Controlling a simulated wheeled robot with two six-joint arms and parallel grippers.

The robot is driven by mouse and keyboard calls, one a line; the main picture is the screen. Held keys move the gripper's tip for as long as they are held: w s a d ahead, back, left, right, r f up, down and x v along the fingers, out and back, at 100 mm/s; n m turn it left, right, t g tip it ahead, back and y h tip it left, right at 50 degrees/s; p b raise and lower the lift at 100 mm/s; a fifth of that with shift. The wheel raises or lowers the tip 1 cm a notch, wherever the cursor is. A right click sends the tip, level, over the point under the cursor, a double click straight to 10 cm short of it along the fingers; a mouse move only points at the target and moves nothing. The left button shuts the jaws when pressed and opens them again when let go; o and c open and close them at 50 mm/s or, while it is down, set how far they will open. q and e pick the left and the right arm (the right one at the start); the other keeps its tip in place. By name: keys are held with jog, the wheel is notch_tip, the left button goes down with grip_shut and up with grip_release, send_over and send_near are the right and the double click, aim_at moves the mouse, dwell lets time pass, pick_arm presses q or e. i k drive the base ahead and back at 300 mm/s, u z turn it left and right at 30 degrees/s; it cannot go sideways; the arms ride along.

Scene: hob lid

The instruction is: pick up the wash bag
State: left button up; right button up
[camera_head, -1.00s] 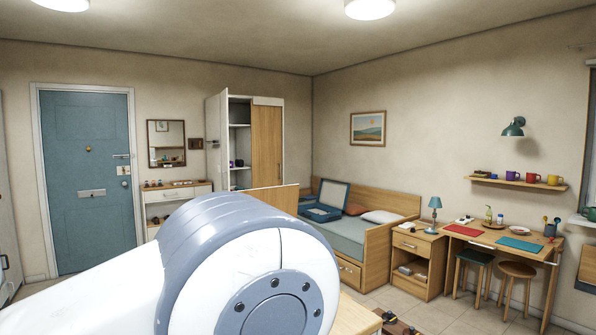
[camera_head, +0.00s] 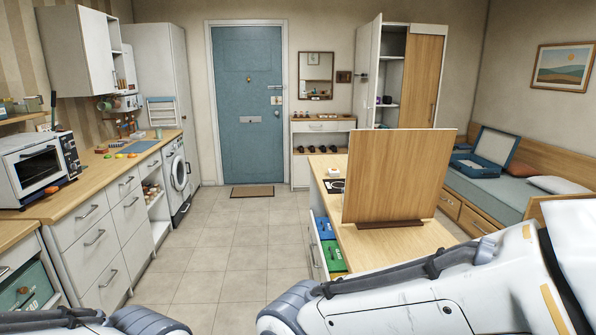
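I cannot make out a wash bag in this view. An open blue suitcase (camera_head: 478,166) lies on the bed at the right, with its lid up; its contents are too small to tell. Small dark items sit on a shelf inside the part-open wardrobe (camera_head: 421,75). Parts of my two arms show along the bottom edge, but neither gripper is in view.
A wooden counter (camera_head: 425,238) with an upright wooden board (camera_head: 398,178) stands ahead to the right, its drawer (camera_head: 328,243) open. Kitchen units (camera_head: 100,215) with a toaster oven (camera_head: 34,170) line the left. Tiled floor (camera_head: 228,245) between them is clear up to the doormat (camera_head: 252,191).

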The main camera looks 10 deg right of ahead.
aim_at(387, 99)
jog(key=i, duration=7.7)
jog(key=z, duration=0.6)
jog(key=i, duration=1.15)
jog(key=z, duration=2.2)
